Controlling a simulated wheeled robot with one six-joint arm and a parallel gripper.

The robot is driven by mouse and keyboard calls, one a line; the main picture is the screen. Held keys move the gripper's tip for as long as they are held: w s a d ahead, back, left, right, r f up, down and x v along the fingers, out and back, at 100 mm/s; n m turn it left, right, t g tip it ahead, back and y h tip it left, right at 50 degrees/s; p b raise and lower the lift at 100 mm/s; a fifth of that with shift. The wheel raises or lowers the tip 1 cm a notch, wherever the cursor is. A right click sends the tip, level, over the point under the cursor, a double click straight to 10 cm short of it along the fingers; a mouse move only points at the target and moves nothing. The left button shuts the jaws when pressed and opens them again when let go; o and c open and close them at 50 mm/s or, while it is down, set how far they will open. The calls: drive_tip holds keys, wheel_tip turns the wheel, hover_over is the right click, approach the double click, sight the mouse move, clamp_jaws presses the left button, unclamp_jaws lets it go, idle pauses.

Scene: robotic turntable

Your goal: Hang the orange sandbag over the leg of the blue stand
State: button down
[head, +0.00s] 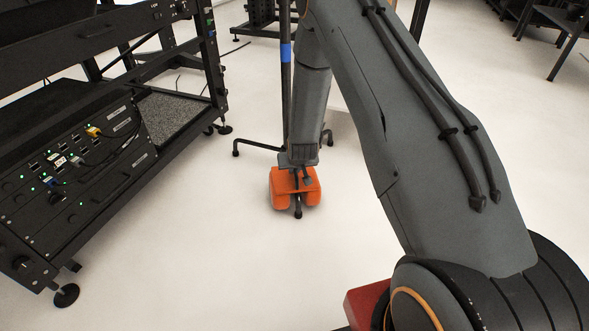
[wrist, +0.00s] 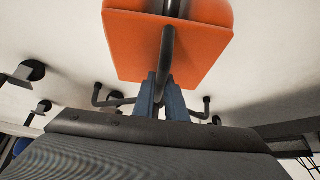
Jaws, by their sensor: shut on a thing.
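The orange sandbag (head: 281,190) hangs just below my gripper (head: 304,172) in the head view, with a lobe on each side. The foot of the front leg (head: 298,211) of the stand shows between the lobes; I cannot tell whether the bag rests on that leg. The stand has a dark pole with a blue band (head: 285,52). In the wrist view, my gripper (wrist: 161,98) is shut at a dark curved bar that runs across the orange sandbag (wrist: 135,45); this looks like its handle. Where the bag meets the leg is hidden.
Other legs of the stand (head: 258,146) spread out behind the bag. A black equipment rack (head: 100,165) stands at the left with lit ports and cables. Pale floor (head: 190,250) is open in front of the bag. A red block (head: 365,304) shows beside my arm base.

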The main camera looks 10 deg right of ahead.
drive_tip(key=shift+f, duration=0.15)
drive_tip(key=c, duration=1.7)
unclamp_jaws()
